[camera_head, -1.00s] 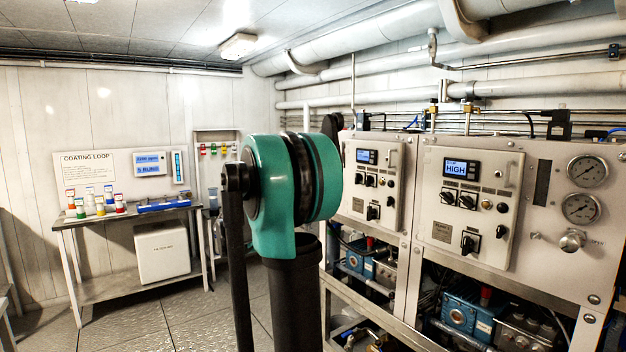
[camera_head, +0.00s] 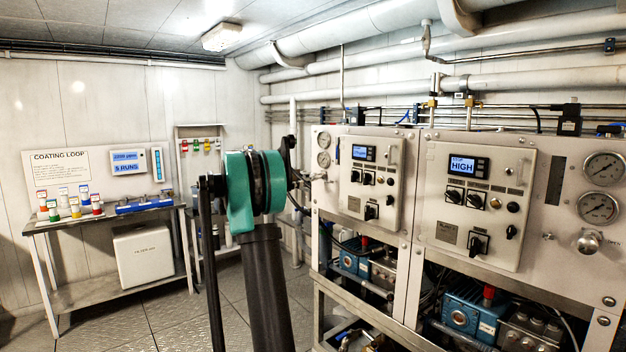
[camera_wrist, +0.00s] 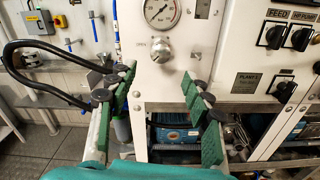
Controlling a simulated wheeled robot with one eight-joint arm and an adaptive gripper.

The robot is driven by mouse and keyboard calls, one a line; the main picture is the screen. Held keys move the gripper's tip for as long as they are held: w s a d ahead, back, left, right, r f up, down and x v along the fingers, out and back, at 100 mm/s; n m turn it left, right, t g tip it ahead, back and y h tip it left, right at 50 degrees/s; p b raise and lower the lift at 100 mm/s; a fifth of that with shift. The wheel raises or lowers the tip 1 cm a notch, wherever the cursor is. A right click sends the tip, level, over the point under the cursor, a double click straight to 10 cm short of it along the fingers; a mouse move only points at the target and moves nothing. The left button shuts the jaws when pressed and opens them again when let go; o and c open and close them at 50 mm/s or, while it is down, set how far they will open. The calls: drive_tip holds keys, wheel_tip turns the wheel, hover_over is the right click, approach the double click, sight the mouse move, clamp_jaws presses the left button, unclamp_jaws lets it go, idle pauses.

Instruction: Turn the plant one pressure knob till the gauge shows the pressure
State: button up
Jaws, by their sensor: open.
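The plant one pressure knob (camera_wrist: 161,50) is a round silver knob on the white panel, seen in the wrist view. Its gauge (camera_wrist: 162,12) sits just above, cut by the top edge; I cannot read its value. The nameplate (camera_wrist: 246,82) to the right appears to read PLANT 1. My gripper (camera_wrist: 158,72) is open and empty, with green-padded fingers either side of the view below the knob. The knob shows in the gap beyond the fingertips, apart from them. In the head view, the knob (camera_head: 318,176) and gauges (camera_head: 323,141) show at the left panel's edge.
A second panel with a HIGH display (camera_head: 462,166) and its own knob (camera_head: 588,242) stands at right in the head view. A black hose (camera_wrist: 40,45) loops at left in the wrist view. A coating loop table (camera_head: 110,215) stands at far left. Floor between is clear.

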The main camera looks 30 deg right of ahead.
sight(312, 178)
drive_tip(key=d, duration=1)
drive_tip(key=shift+w+d, duration=0.4)
clamp_jaws()
